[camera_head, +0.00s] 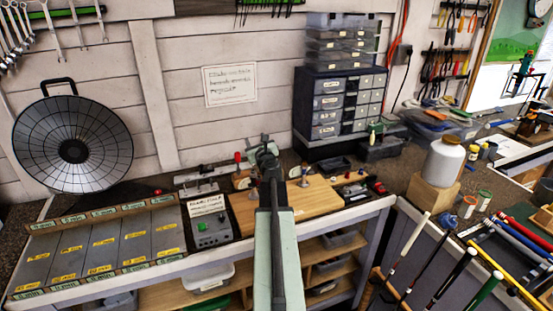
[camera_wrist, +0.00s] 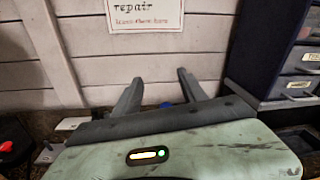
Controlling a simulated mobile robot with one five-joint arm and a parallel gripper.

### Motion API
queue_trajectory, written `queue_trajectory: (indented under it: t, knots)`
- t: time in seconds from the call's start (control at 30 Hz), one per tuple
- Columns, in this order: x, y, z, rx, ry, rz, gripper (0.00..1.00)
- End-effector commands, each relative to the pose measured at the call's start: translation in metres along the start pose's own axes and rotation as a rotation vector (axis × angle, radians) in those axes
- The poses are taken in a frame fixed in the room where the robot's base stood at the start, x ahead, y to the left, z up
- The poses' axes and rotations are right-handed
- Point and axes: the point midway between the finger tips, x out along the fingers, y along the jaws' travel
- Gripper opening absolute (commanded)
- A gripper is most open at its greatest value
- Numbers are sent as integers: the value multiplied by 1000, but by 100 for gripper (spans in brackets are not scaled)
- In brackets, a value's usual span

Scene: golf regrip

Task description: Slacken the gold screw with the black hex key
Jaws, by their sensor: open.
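My arm reaches forward over the workbench in the head view. My gripper (camera_head: 266,150) is at its far end, above the back part of a wooden board (camera_head: 240,212). In the wrist view my gripper (camera_wrist: 160,92) shows two fingers spread apart, with nothing seen between them but the wall and a small blue spot behind. I cannot make out the gold screw or the black hex key in either view. My arm hides the middle of the board.
A grey control box (camera_head: 210,230) stands left of the board. A drawer cabinet (camera_head: 340,105) stands behind it to the right. A white jar (camera_head: 443,160) on a wooden block and several club shafts are at the right. A labelled grey tray (camera_head: 75,258) lies at the left.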

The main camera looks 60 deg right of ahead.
Motion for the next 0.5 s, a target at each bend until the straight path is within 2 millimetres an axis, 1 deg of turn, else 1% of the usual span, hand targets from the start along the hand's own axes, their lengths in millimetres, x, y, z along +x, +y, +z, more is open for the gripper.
queue_trajectory:
  t: [0.03,0.1,0.17,0.23,0.37,0.47,0.5]
  knots:
    - [-2,-34,-10,81,0,-68,49]
    - [-6,-66,-16,166,-4,-134,49]
    - [-8,-80,-19,208,-7,-164,49]
    - [-10,-86,-20,228,-8,-179,49]
    - [-10,-85,-23,228,-8,-178,49]
    - [-9,-82,-36,227,-8,-177,49]
    - [-9,-80,-43,226,-8,-177,49]
